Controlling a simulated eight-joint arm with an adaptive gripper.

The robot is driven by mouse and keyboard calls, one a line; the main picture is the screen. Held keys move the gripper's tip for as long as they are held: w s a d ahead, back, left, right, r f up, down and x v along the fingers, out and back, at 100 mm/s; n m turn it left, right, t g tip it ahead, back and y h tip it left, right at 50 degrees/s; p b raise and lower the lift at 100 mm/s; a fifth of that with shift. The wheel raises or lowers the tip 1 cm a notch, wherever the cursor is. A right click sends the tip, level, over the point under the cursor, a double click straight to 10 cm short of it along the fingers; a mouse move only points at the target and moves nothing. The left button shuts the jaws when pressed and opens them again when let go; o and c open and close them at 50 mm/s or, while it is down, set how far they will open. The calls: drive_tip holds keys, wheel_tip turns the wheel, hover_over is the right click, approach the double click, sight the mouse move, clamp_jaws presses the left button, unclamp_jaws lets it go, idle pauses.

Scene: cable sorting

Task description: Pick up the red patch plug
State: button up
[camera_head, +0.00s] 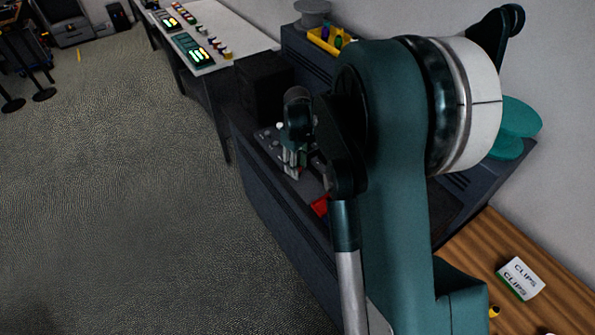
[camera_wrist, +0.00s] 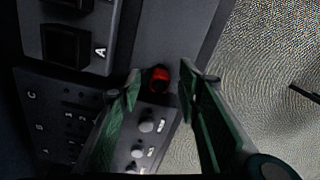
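The red patch plug (camera_wrist: 159,79) shows in the wrist view as a small red end in a dark round surround, on the dark console top near its edge. My gripper (camera_wrist: 163,82) is open, with one green finger on each side of the plug and a gap to both. Nothing is held between the fingers. In the head view my gripper (camera_head: 293,160) is over the console, partly hidden by my arm. I cannot make out the plug for certain there; a red patch (camera_head: 320,206) shows beside my arm.
The wrist view shows a panel (camera_wrist: 62,125) with lettered rows and numbers, several grey knobs (camera_wrist: 146,125), and a raised block marked A (camera_wrist: 99,30). Floor lies beyond the console edge. In the head view, a yellow tray (camera_head: 324,42) and a clips box (camera_head: 520,279) stand apart.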

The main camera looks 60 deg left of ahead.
drive_tip(key=c, duration=1)
drive_tip(key=shift+r, duration=5.05)
